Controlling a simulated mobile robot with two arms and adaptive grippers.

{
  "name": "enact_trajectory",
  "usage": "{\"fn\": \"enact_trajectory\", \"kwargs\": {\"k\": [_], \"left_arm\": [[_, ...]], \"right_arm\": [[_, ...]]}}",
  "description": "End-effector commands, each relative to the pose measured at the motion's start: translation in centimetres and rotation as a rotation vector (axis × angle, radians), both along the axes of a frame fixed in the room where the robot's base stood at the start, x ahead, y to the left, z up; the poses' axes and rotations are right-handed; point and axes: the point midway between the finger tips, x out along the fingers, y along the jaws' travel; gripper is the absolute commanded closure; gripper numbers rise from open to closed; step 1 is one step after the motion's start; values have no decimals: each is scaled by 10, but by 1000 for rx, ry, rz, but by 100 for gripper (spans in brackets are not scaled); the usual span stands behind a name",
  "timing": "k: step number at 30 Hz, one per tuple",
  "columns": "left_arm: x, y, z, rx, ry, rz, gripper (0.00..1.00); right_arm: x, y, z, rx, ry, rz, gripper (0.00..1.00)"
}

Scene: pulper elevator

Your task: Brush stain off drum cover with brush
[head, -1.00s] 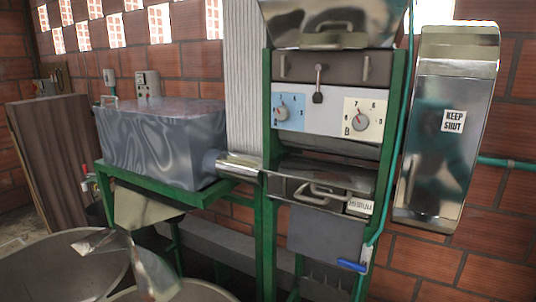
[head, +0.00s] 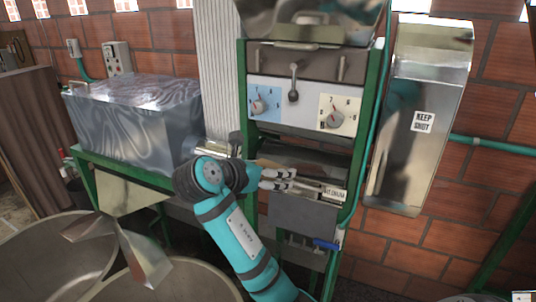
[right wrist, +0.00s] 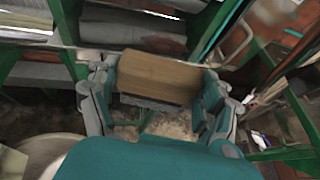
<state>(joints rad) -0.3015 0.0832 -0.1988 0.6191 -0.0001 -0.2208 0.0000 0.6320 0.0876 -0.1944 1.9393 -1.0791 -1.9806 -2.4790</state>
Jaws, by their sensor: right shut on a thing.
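The drum cover (head: 310,162) is the shiny metal panel below the dials on the green-framed machine. I cannot tell whether the brush touches the cover. My left gripper is not in view.
A metal hopper box (head: 135,125) stands left of the machine, above large round tubs (head: 50,258). A tall metal cover marked KEEP SHUT (head: 415,150) is on the right. A blue handle (head: 326,244) sticks out below the drum cover. A lever (head: 294,85) stands between the dials.

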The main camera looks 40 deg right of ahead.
Motion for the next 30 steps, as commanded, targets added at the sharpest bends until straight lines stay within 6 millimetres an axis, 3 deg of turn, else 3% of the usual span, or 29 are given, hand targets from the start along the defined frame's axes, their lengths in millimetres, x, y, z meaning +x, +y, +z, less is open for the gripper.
{"fn": "enact_trajectory", "kwargs": {"k": [3,8,30], "left_arm": [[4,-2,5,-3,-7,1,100],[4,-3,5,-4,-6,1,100],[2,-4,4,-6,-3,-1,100]], "right_arm": [[0,2,12,-1,1,-25,45],[3,-4,12,-3,1,-30,45],[36,-68,2,-3,1,-29,45]]}}
